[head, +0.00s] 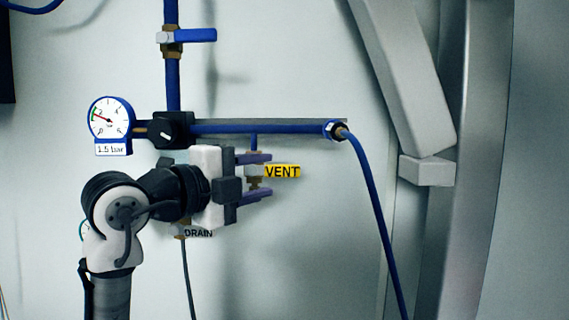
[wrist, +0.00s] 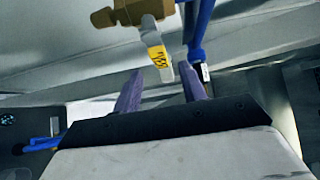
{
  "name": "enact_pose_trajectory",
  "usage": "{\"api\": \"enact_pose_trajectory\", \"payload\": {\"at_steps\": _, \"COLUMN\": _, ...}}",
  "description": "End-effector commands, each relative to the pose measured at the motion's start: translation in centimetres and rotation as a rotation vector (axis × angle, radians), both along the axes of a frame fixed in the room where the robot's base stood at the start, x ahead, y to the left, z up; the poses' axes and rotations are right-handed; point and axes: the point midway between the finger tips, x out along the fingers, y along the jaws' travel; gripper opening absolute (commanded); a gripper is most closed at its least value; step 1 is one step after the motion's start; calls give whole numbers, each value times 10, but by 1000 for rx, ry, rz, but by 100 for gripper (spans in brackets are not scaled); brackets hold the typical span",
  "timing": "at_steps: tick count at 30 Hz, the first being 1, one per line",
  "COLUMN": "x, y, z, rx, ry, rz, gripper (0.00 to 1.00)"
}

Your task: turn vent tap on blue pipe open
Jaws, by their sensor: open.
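The vent tap (head: 254,183) is a small brass tap hanging under the horizontal blue pipe (head: 275,128) in the head view. Its yellow piece marked VENT (head: 282,171) points right. In the wrist view the brass body (wrist: 130,13) is at the top, with the yellow VENT piece (wrist: 156,52) hanging down from it. My gripper (head: 266,175) is open, one purple finger above the tap and one below. In the wrist view my gripper (wrist: 160,72) has the yellow piece's end between its fingertips, with gaps visible on both sides.
A gauge (head: 110,118) labelled 1.5 bar and a black knob (head: 171,130) sit left on the pipe. A blue-handled valve (head: 196,36) is above. A DRAIN label (head: 199,233) shows below my gripper. A blue hose (head: 373,215) hangs right, before a grey column.

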Motion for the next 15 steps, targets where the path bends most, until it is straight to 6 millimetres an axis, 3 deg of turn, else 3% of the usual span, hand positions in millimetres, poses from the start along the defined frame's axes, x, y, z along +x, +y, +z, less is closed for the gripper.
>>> {"api": "enact_pose_trajectory", "payload": {"at_steps": 6, "x": 29, "y": -29, "z": 2, "rx": -1, "ry": 1, "rz": -1, "gripper": 42}}
{"api": "enact_pose_trajectory", "payload": {"at_steps": 15, "x": 45, "y": -44, "z": 0, "rx": -2, "ry": -1, "rz": 1, "gripper": 42}}
